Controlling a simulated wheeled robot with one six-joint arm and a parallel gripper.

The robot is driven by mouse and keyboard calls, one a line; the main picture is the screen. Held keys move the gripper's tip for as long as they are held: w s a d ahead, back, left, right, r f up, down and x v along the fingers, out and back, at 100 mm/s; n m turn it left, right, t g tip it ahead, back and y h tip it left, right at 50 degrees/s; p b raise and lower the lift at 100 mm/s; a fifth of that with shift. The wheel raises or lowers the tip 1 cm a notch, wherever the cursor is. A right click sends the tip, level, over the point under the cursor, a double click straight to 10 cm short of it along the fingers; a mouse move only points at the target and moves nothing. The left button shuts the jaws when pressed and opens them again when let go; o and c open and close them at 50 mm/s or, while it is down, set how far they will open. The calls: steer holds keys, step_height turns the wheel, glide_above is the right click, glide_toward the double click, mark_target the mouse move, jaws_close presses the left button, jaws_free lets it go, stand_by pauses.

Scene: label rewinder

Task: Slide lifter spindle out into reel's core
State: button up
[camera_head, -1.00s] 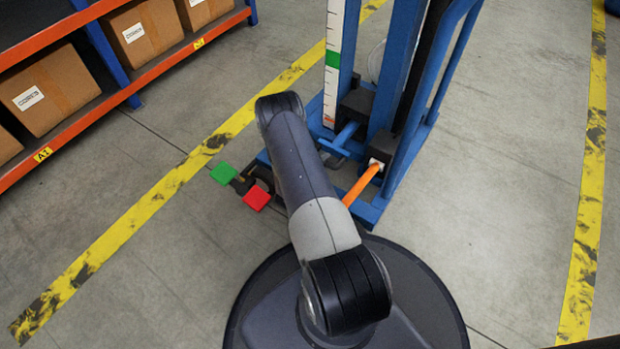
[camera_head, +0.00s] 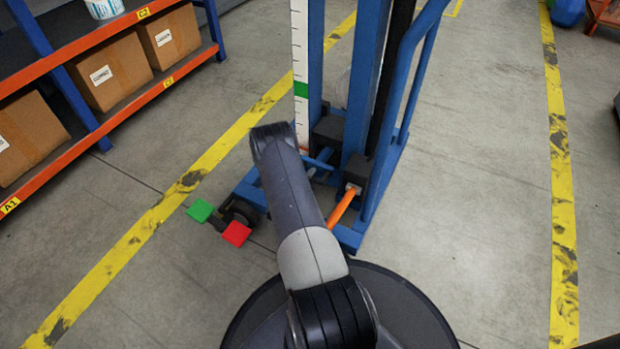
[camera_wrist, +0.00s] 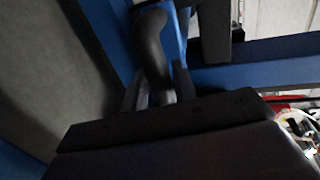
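The lifter (camera_head: 365,100) is a blue upright frame with a white scale strip on its left mast. A blue bar (camera_head: 318,162) sticks out low from a black block, and I cannot tell whether this is the spindle. An orange bar (camera_head: 343,204) slants from a second block at the right. My gripper is hidden behind my arm in the head view. In the wrist view, my gripper's fingers (camera_wrist: 158,92) stand on either side of a dark curved bar (camera_wrist: 150,45). Whether they press on it is too dark to tell. I cannot make out a reel or its core.
A red pad (camera_head: 237,233) and a green pad (camera_head: 200,210) sit by a dark wheel at the lifter's left foot. An orange-and-blue shelf (camera_head: 110,128) with cartons stands at the left. Yellow floor lines (camera_head: 563,230) run on both sides. The floor right of the lifter is clear.

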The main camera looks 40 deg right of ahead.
steer(key=shift+o, duration=0.7)
steer(key=shift+d+r, duration=0.15)
steer(key=shift+d, duration=0.05)
steer(key=shift+a, duration=0.1)
steer(key=p+v, duration=0.4)
steer(key=v, duration=0.6)
steer(key=shift+a+r, duration=0.1)
steer(key=shift+a, duration=0.15)
steer(key=shift+s, duration=0.1)
steer(key=shift+d+f, duration=0.2)
steer(key=shift+d, duration=0.15)
steer(key=b+x, duration=0.4)
steer(key=x, duration=0.5)
steer(key=shift+a+f, duration=0.1)
steer(key=shift+a, duration=0.35)
